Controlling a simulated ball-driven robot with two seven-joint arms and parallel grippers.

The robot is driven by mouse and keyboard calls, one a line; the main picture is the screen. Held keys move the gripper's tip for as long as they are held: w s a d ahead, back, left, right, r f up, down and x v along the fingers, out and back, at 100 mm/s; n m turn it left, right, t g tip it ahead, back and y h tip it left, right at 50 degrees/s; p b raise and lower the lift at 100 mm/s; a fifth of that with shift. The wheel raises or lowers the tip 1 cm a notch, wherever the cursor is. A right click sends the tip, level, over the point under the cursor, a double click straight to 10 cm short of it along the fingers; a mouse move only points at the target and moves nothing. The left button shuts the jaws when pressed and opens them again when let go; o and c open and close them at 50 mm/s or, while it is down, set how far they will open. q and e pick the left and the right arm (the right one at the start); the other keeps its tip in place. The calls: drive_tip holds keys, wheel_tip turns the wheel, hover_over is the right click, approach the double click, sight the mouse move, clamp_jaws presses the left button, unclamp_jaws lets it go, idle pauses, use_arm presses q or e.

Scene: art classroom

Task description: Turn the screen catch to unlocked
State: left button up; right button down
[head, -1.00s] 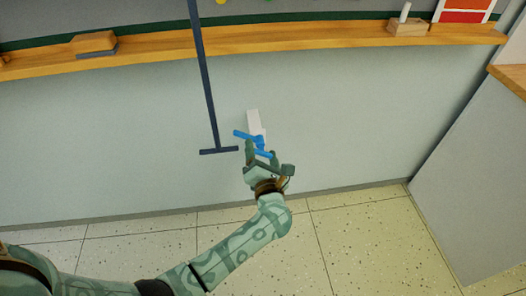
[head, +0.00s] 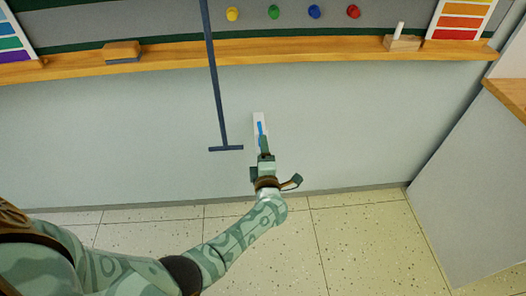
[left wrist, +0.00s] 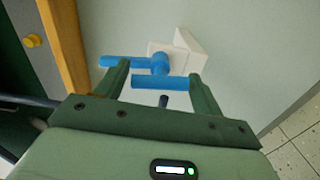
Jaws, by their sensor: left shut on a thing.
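The screen catch has a blue handle (head: 261,127) on a white plate (head: 257,117) on the pale wall, below the wooden ledge. In the head view the handle's visible part runs nearly up and down, and my gripper hides the rest. My left gripper (head: 265,142) reaches up to it from below. In the left wrist view the blue handle (left wrist: 162,83) has a bar lying between the two fingers of my left gripper (left wrist: 160,88), which are shut on it. The white plate (left wrist: 184,48) shows behind. My right gripper is out of view.
A dark T-shaped bar (head: 218,110) hangs just left of the catch. The wooden ledge (head: 300,52) above carries an eraser (head: 122,50) and a block with chalk (head: 402,42). A grey cabinet (head: 480,170) stands at the right. The tiled floor (head: 350,235) is clear.

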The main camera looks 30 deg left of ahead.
use_arm(q)
drive_tip(key=shift+s+d+f+m, duration=0.1)
drive_tip(key=shift+d+f+m, duration=0.05)
drive_tip(key=shift+m, duration=0.45)
drive_tip(key=shift+f, duration=0.1)
drive_tip(key=o, duration=1.3)
drive_tip(key=shift+p, duration=0.3)
